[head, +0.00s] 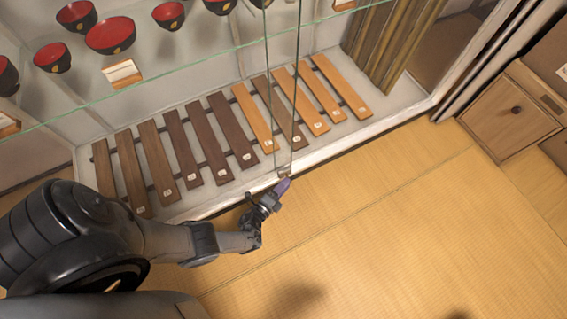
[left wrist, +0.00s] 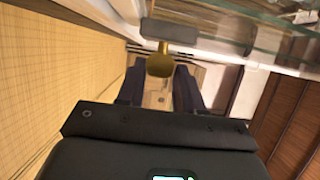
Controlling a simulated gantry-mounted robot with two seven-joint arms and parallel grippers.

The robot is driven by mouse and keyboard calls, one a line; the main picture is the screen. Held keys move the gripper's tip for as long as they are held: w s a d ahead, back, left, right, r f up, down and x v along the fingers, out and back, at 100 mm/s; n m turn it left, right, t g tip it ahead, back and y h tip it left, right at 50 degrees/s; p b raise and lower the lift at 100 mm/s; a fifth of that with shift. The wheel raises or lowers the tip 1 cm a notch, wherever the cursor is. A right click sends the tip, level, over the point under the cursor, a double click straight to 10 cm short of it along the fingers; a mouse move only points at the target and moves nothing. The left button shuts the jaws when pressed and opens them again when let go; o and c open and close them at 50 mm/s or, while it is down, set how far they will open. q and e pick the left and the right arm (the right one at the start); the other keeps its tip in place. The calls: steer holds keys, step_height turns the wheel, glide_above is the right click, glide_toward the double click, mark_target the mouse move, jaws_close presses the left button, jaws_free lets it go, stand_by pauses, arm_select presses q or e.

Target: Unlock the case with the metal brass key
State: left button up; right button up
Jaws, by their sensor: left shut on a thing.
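The glass display case (head: 190,68) stands at the back, with two glass panes overlapping at its middle. A small grey lock (head: 283,173) sits at the lower front edge where the panes meet; the lock also shows in the left wrist view (left wrist: 168,31). My left gripper (head: 284,186) is right at this lock. In the left wrist view the brass key (left wrist: 160,63) shows its round head at the fingertips, with its shaft pointing at the lock. The key touches or enters the lock; I cannot tell how deep. My left gripper is shut on the key. My right gripper is out of view.
Inside the case are red-and-black bowls (head: 110,36) on a glass shelf and a row of wooden slats (head: 205,140) below. A wooden drawer cabinet (head: 508,118) stands at the right. The tatami floor (head: 400,220) in front is clear.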

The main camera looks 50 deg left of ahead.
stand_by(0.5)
arm_select(q)
steer(key=o, duration=1)
steer(key=shift+o, duration=0.2)
steer(key=s+d+p, duration=0.1)
steer(key=s+p, duration=0.1)
steer(key=s, duration=0.8)
steer(key=shift+s+d, duration=0.15)
steer(key=shift+s, duration=0.2)
steer(key=shift+f, duration=0.1)
